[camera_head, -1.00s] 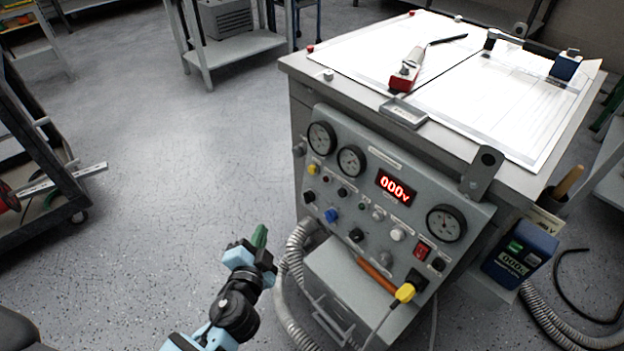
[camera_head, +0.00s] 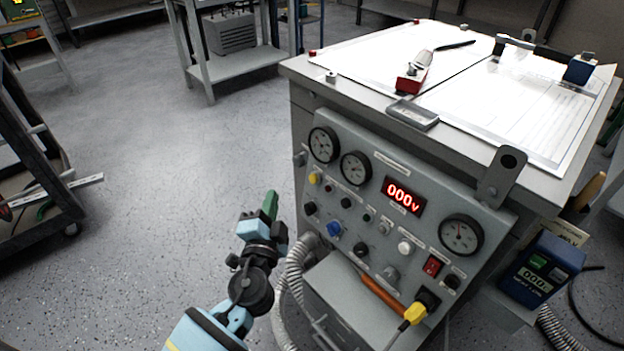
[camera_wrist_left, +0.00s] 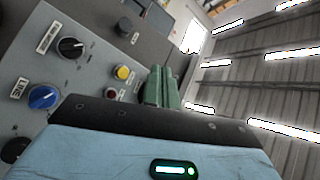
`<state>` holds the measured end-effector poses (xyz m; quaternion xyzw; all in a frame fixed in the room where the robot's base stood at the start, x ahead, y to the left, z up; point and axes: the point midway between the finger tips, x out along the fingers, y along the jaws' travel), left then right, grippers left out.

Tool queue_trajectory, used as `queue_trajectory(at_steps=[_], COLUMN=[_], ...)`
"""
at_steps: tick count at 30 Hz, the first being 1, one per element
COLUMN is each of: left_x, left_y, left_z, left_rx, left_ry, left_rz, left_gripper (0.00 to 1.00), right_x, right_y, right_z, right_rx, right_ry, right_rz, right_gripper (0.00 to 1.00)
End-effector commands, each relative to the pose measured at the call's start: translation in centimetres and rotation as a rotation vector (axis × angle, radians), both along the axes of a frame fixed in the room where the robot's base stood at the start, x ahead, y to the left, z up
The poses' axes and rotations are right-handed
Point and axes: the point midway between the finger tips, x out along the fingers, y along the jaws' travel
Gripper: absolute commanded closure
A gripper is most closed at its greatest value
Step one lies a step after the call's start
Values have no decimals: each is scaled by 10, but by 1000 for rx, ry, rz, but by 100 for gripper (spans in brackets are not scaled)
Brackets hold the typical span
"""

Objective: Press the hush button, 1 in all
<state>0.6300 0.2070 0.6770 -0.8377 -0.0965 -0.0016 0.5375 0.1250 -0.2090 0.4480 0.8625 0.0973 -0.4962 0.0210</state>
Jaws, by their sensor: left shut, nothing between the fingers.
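The grey control panel (camera_head: 395,180) on the front of the bench carries several buttons and knobs. I cannot read which label marks the hush button. A yellow button (camera_head: 314,178) sits at the panel's upper left, with a small dark red button (camera_head: 328,188) beside it. Both also show in the left wrist view, the yellow button (camera_wrist_left: 122,72) just left of the fingers. A white button (camera_head: 405,247) is lower right. My left gripper (camera_head: 270,205), with green fingers, is shut and empty, left of the panel and apart from it. The green fingers (camera_wrist_left: 161,88) show together. My right gripper is out of view.
A grey corrugated hose (camera_head: 292,280) hangs below my gripper's right side. A blue meter (camera_head: 540,268) stands at right.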

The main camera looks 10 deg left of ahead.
Motion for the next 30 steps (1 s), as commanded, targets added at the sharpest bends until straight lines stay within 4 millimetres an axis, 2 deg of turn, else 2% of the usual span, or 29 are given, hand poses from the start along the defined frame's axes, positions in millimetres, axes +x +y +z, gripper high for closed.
queue_trajectory(at_steps=[18, 30], left_x=[57, 69], left_y=[-39, -47], left_z=[-15, -15], left_rx=[-3, -1], left_ry=[0, 1], left_rz=[-1, -1], left_gripper=[100, 100], right_x=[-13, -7], right_y=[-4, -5], right_z=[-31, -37], right_rx=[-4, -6], right_ry=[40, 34], right_rz=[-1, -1], right_gripper=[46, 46])
